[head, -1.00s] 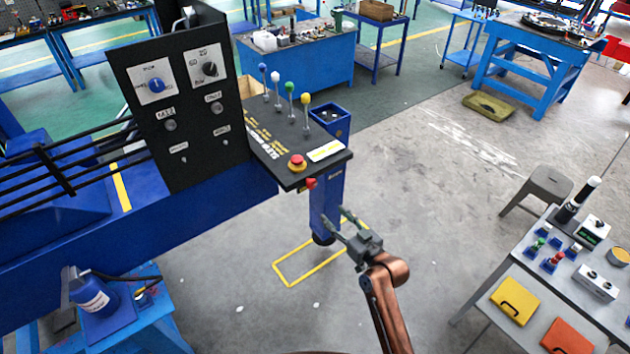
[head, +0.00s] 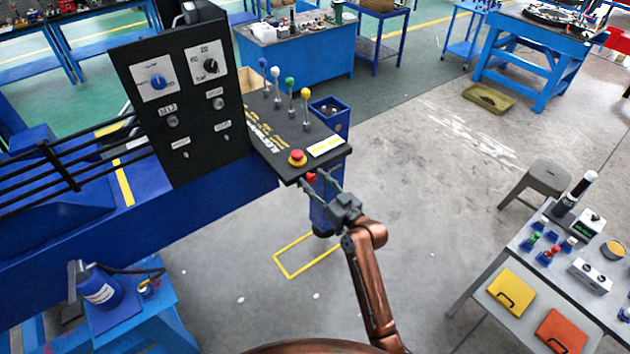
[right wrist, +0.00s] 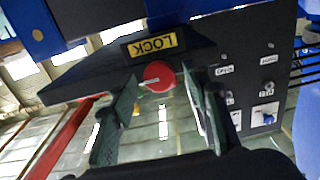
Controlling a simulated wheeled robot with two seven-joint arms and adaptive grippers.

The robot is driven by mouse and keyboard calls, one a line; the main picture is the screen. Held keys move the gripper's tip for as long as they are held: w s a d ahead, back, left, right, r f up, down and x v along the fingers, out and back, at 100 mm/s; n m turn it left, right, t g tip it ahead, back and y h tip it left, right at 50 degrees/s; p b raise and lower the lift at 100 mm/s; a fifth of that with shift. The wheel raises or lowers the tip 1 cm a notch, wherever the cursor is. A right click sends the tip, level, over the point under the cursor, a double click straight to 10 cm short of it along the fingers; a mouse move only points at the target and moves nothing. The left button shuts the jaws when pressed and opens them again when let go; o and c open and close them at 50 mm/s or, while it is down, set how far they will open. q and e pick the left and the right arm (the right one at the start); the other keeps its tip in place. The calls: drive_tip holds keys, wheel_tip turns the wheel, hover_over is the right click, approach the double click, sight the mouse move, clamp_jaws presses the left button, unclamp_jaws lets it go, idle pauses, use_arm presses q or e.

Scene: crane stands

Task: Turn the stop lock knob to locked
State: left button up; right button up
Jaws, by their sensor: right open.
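The stop lock knob is a small red knob (head: 311,177) on the front of the black console (head: 262,135), just below its edge. In the right wrist view the red knob (right wrist: 158,75) shows a pale line across its face, near a yellow LOCK label (right wrist: 152,45) that appears upside down. My right gripper (head: 313,181) is open, its two fingers one on each side of the knob. In the right wrist view the knob shows between the fingertips (right wrist: 160,82); contact cannot be told. My left gripper is not in view.
A red stop button (head: 298,157) and several coloured levers (head: 290,87) stand on the console top. A black panel with dials (head: 185,110) rises on the left. A grey table (head: 485,280) stands at the right. The floor between is clear.

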drive_tip(key=shift+c, duration=0.3)
drive_tip(key=c, duration=1.1)
drive_tip(key=m+p, duration=0.3)
drive_tip(key=m, duration=0.1)
drive_tip(key=shift+d+r, duration=0.1)
drive_tip(key=shift+r, duration=0.05)
drive_tip(key=m+p, duration=0.3)
drive_tip(key=m, duration=0.1)
drive_tip(key=shift+m, duration=0.4)
drive_tip(key=m+p, duration=0.2)
drive_tip(key=m, duration=0.2)
drive_tip(key=shift+w+d+m, duration=0.1)
drive_tip(key=shift+m, duration=0.2)
drive_tip(key=shift+f+m+p, duration=0.15)
drive_tip(key=shift+m+p, duration=0.5)
drive_tip(key=shift+m, duration=0.5)
drive_tip(key=shift+f+m+p, duration=0.1)
drive_tip(key=shift+m+p, duration=0.55)
drive_tip(key=shift+m, duration=0.5)
